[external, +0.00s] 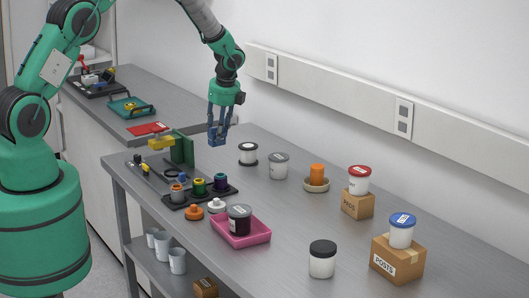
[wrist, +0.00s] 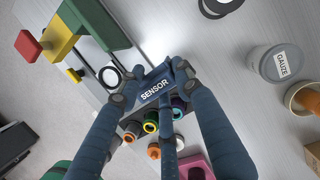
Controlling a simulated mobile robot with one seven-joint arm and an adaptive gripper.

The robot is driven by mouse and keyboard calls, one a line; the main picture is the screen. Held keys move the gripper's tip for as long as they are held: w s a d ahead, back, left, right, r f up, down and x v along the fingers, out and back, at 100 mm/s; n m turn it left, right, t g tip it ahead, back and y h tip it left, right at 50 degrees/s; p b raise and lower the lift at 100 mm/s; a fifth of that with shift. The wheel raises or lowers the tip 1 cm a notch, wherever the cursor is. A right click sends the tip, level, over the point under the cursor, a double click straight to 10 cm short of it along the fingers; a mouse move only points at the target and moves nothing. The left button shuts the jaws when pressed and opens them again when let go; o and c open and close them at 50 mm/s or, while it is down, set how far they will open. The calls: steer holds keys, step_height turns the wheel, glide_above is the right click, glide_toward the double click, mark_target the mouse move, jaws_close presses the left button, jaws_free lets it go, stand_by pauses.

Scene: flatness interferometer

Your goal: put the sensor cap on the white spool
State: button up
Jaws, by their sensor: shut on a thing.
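My gripper (external: 218,133) is shut on the sensor cap (external: 217,140), a small dark blue block, and holds it in the air above the far left part of the bench. In the wrist view the cap (wrist: 154,91) sits between the fingertips, its SENSOR label facing the camera. A white cylinder with black flanges at top and bottom (external: 248,154) looks like the white spool. It stands upright on the bench, to the right of and below my gripper in the external view. Its top is bare. Only part of it shows at the wrist view's top edge.
A GAUZE jar (external: 279,166) stands just right of the spool. An orange candle-like cylinder (external: 317,173) on a dish and a box (external: 357,203) bearing a red-lidded jar are farther right. A green stand (external: 182,148) and a black rack (external: 202,197) of coloured spools are left and nearer.

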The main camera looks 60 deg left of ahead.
mark_target(247, 144)
steer(key=shift+w+a+f+p, duration=0.35)
steer(key=shift+w+a, duration=0.45)
steer(key=shift+w, duration=1.75)
steer(key=shift+w+a+f+p, duration=0.15)
steer(key=shift+w+a+p, duration=0.5)
steer(key=shift+w, duration=1.9)
steer(key=shift+w+a+f+p, duration=0.25)
steer(key=shift+w+a, duration=0.65)
steer(key=shift+w, duration=1.65)
steer(key=shift+f, duration=0.1)
steer(key=shift+f+p, duration=0.5)
steer(key=shift+f, duration=1.15)
steer(key=o, duration=1.1)
steer(key=shift+r, duration=0.1)
